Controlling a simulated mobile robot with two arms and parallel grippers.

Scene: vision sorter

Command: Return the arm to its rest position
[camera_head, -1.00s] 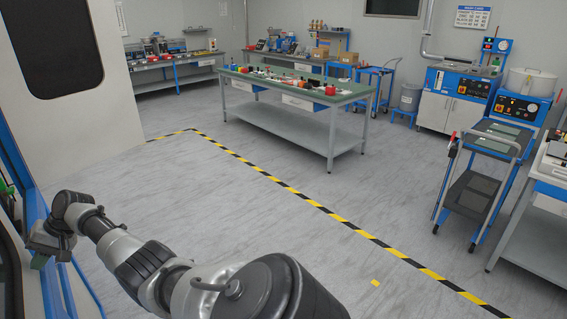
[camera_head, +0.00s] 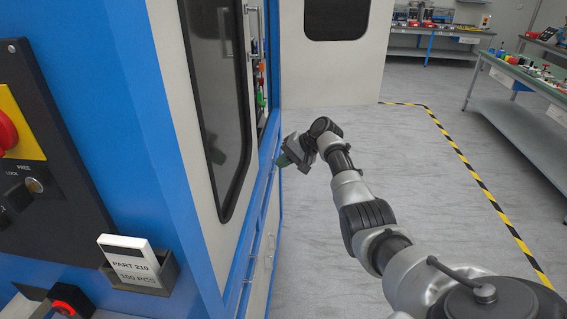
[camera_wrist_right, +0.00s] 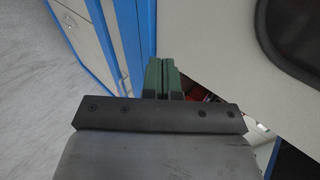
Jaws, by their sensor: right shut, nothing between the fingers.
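My right arm reaches out from the lower right in the head view, toward the blue and white machine (camera_head: 160,130). My right gripper (camera_head: 284,160) is at the arm's far end, close to the machine's front edge beside its door; I cannot tell from this view whether it touches. In the right wrist view the green fingers of my right gripper (camera_wrist_right: 162,62) lie side by side, shut with nothing between them. The machine's blue frame and white panels are just beyond the fingers there. My left gripper is not in view.
A control panel (camera_head: 60,200) with a red knob and a card holder (camera_head: 140,272) are on the machine at left. A green-topped workbench (camera_head: 540,88) stands at the right. Grey floor (camera_head: 400,150) with a yellow-black line (camera_head: 470,175) is open between.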

